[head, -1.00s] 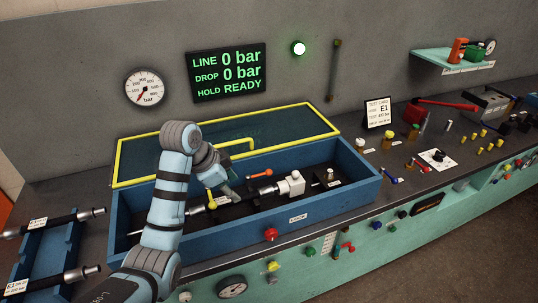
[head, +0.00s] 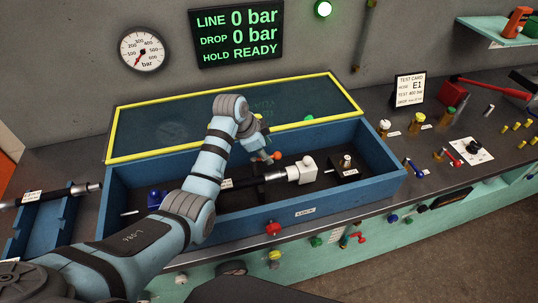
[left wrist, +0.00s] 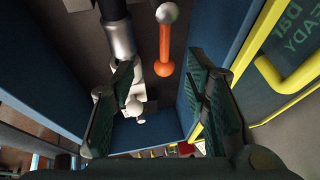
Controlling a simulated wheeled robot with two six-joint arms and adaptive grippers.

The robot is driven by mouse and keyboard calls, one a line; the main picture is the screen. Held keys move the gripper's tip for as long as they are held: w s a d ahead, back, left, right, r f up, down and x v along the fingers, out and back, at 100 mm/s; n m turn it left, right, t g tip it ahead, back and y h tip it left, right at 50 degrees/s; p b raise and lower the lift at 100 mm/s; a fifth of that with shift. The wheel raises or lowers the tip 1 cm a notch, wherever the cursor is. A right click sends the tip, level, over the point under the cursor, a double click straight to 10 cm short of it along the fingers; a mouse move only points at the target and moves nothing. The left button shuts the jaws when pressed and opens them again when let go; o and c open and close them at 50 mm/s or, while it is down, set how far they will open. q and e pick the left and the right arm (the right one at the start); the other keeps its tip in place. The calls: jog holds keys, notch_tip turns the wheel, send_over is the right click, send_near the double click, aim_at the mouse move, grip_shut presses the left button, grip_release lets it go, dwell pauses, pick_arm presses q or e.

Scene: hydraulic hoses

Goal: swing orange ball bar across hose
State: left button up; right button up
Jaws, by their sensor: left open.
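The orange ball bar (head: 277,156) is in the blue open box, behind the hose; only its orange end shows in the head view, beside my gripper. In the left wrist view the orange bar (left wrist: 165,45) shows with a silver ball at its far end. The hose (head: 273,176) runs along the box into a white block (head: 305,170); its silver end fitting (left wrist: 119,40) lies left of the bar in the wrist view. My right gripper is out of view.
The blue box wall (head: 340,190) surrounds the work. A yellow-framed clear lid (head: 170,131) stands raised behind it. A red knob (head: 273,229) is on the front. A gauge (head: 142,50) and the READY display (head: 238,33) are on the wall.

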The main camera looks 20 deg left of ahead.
aim_at(271, 156)
pick_arm(q)
jog(key=x, duration=0.4)
jog(key=shift+w+a+b, duration=0.1)
jog(key=shift+w+b, duration=0.2)
jog(key=shift+w, duration=0.05)
jog(key=shift+w+f, duration=0.25)
jog(key=shift+f, duration=0.1)
jog(key=shift+s+r, duration=0.2)
jog(key=shift+s, duration=0.1)
jog(key=shift+c, duration=0.3)
jog(key=shift+s, duration=0.1)
jog(key=c, duration=0.3)
grip_shut()
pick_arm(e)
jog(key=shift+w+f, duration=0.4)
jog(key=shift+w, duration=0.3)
